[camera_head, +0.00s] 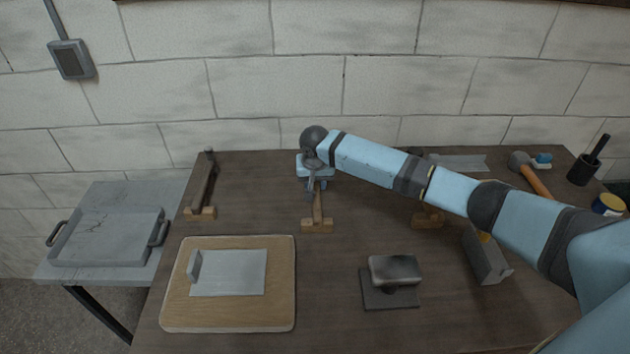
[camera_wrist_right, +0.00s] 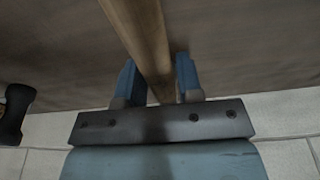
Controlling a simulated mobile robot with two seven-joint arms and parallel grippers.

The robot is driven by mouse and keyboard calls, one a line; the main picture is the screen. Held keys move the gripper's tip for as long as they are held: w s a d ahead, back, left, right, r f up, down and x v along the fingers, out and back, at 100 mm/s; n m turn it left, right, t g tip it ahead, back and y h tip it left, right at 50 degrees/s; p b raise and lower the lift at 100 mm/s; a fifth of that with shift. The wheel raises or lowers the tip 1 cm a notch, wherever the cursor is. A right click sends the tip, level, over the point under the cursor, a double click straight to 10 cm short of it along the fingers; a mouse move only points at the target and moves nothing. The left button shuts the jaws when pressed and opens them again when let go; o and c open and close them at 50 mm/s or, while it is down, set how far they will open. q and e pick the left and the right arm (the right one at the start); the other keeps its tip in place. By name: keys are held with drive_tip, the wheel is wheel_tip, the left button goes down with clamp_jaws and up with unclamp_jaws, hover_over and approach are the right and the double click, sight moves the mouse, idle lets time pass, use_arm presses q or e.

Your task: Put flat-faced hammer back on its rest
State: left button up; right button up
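A hammer with a wooden handle (camera_head: 318,208) lies across the middle wooden rest (camera_head: 317,226). My right gripper (camera_head: 315,187) reaches over it from the right at the back of the table. My left gripper is not in view.
A dark hammer (camera_head: 205,180) lies on the left rest (camera_head: 200,213). The right rest (camera_head: 428,220) is partly behind my arm. An orange-handled hammer (camera_head: 536,180) lies at back right. A wooden board (camera_head: 175,310), a block on a plate (camera_head: 393,270) and a grey box (camera_head: 484,256) stand in front.

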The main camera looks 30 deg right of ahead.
sight(315, 187)
drive_tip(key=shift+o, duration=1.1)
drive_tip(key=shift+r, duration=0.25)
drive_tip(key=v, duration=1.2)
drive_tip(key=shift+f, duration=0.1)
